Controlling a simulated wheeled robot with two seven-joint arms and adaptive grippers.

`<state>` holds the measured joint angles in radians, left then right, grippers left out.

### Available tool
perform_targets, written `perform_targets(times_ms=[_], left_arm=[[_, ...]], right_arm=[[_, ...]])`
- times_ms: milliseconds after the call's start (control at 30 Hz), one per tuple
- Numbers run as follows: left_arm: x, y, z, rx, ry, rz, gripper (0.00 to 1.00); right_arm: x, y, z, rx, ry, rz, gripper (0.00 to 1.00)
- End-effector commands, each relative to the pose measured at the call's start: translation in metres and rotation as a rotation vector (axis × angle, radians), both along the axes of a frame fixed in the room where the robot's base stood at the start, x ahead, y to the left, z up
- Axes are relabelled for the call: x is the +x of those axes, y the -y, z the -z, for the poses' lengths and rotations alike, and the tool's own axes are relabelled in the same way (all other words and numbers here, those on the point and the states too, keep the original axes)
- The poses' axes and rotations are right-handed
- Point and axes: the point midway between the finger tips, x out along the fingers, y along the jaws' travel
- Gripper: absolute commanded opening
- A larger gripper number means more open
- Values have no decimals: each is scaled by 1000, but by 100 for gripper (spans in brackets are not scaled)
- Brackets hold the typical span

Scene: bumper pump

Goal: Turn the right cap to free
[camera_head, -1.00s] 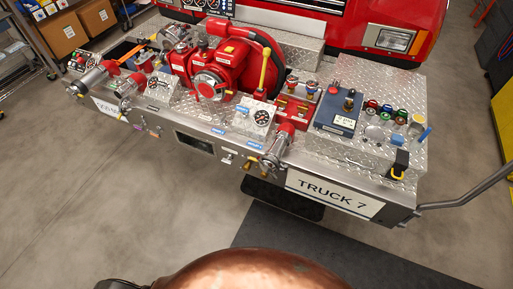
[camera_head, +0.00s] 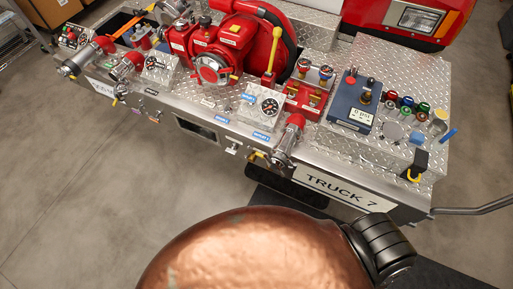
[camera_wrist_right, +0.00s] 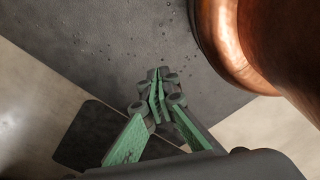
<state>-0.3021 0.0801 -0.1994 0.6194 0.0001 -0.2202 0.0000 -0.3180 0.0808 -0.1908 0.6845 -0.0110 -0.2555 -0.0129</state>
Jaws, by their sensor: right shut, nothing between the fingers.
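The right outlet (camera_head: 296,121) has a red collar and slopes down at the front of the truck's bumper panel, with a silver lugged cap (camera_head: 281,151) on its lower end. The cap sits left of the "TRUCK 7" plate. My right gripper (camera_wrist_right: 156,82) shows in the right wrist view, its green-padded fingers shut together with nothing between them, above the dark floor mat. No cap shows in that view, so the gripper is apart from it. My left gripper is not in view.
A red pump (camera_head: 216,62) and a gauge (camera_head: 269,106) stand left of the right outlet. A blue box (camera_head: 352,112) and coloured knobs are to its right. Similar outlets (camera_head: 73,66) are at the far left. A grab rail (camera_head: 475,210) sticks out right. Open floor lies in front.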

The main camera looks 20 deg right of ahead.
Motion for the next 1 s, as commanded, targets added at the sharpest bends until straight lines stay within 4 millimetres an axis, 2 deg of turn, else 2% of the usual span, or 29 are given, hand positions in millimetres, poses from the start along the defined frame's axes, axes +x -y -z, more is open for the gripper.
perform_targets(times_ms=[33,167,200,267,367,467,500,600,700,800,1000], left_arm=[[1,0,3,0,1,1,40],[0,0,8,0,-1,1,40],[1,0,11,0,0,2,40],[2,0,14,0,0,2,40],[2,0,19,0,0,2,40],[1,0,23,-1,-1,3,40],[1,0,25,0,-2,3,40],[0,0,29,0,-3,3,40],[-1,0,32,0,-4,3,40],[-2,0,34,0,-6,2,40],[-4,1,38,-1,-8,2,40]], right_arm=[[22,4,-5,-8,29,-7,0],[87,23,-34,-47,98,-62,0],[110,30,-48,-62,122,-83,0],[143,41,-74,-92,158,-116,0],[190,58,-123,-144,215,-163,0],[229,75,-182,-204,270,-208,0],[242,81,-207,-228,291,-223,0],[264,94,-266,-286,335,-257,0],[275,101,-312,-329,367,-279,0],[282,106,-351,-367,394,-295,0],[286,112,-415,-427,435,-320,0]])
